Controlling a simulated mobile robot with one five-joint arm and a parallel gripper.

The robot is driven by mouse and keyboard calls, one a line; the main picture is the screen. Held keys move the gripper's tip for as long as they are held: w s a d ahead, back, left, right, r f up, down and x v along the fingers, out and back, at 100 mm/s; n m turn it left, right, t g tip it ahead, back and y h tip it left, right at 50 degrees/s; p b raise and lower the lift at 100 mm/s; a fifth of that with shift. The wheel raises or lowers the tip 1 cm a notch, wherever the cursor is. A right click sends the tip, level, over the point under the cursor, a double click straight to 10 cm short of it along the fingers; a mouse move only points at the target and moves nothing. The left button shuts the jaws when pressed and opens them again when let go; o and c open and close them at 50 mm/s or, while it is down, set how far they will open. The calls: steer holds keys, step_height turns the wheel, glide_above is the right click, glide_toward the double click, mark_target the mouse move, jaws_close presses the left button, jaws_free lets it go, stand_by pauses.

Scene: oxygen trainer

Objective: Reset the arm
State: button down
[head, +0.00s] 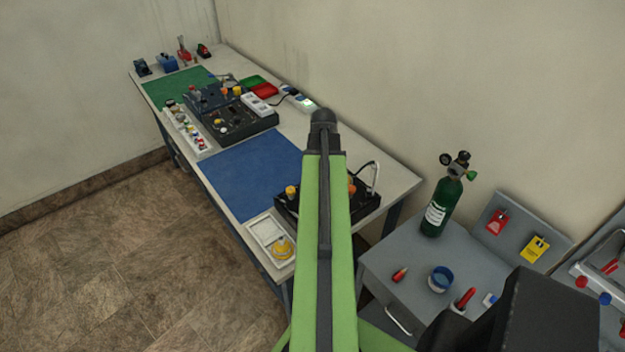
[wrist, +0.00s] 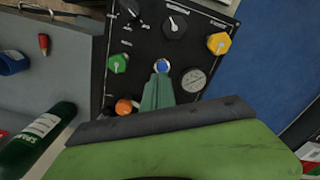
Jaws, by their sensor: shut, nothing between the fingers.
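In the head view my green arm rises through the middle of the picture and covers most of a black panel (head: 368,204); my gripper is hidden there. In the wrist view my gripper (wrist: 161,75) is shut and empty, pointing at the black panel (wrist: 145,45). Its tip overlaps a blue button (wrist: 161,65); I cannot tell whether they touch. Around it are a green knob (wrist: 118,63), a black knob (wrist: 175,26), a yellow knob (wrist: 218,43), an orange knob (wrist: 124,106) and a round gauge (wrist: 193,80).
A green cylinder (head: 441,205) stands on the grey side table (head: 390,262), near a blue cup (head: 440,279). A blue mat (head: 250,172), a white tray (head: 268,232) and another black panel (head: 235,125) are on the long bench. The floor at left is clear.

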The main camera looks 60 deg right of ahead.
steer(key=shift+r+p, duration=0.55)
steer(key=shift+r, duration=0.4)
steer(key=shift+f, duration=0.1)
